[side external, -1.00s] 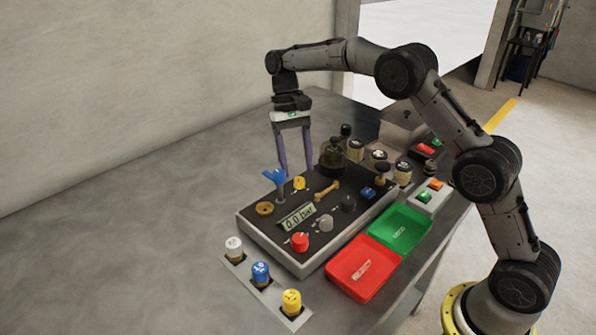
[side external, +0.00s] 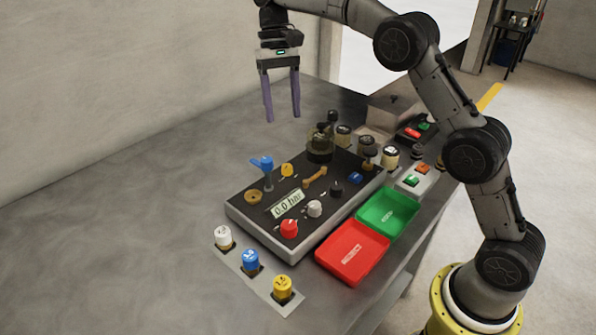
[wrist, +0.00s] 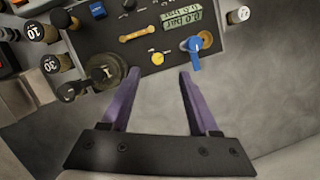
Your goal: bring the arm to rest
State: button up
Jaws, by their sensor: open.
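My gripper (side external: 282,110) hangs above the grey bench (side external: 140,190), behind the control panel. Its two purple fingers point down, are apart, and hold nothing. In the wrist view my gripper (wrist: 162,95) shows open, with a clear gap between the fingers. The control panel (side external: 266,236) lies below, carrying a blue lever (side external: 264,165), a yellow knob (side external: 287,170), a red knob (side external: 289,229), a brass lever (side external: 316,177) and a display reading 0.0 bar (side external: 288,204). In the wrist view the right finger overlaps the area near the blue lever (wrist: 194,55); no contact is visible.
A red tray (side external: 330,271) and a green tray (side external: 405,204) sit right of the panel. White (side external: 223,236), blue (side external: 250,260) and yellow (side external: 282,287) capped pieces stand in a front strip. Several dark cylinders with pale labels stand behind the panel (side external: 343,136). The bench's left side is clear.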

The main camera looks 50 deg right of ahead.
jog(key=s+r+n+t, duration=0.1)
jog(key=s+r+t, duration=0.1)
jog(key=s+r, duration=0.55)
jog(key=s+r+t, duration=0.2)
jog(key=s+r, duration=0.3)
jog(key=s, duration=0.6)
jog(key=s+f+n+t+h, duration=0.1)
jog(key=s+f+t, duration=0.3)
jog(key=s, duration=0.7)
notch_tip(320, 180, down, 10)
jog(key=s+d+n, duration=0.1)
jog(key=s+n, duration=0.1)
jog(key=s, duration=0.1)
jog(key=shift+d+n+t+h, duration=0.3)
jog(key=shift+d, duration=0.05)
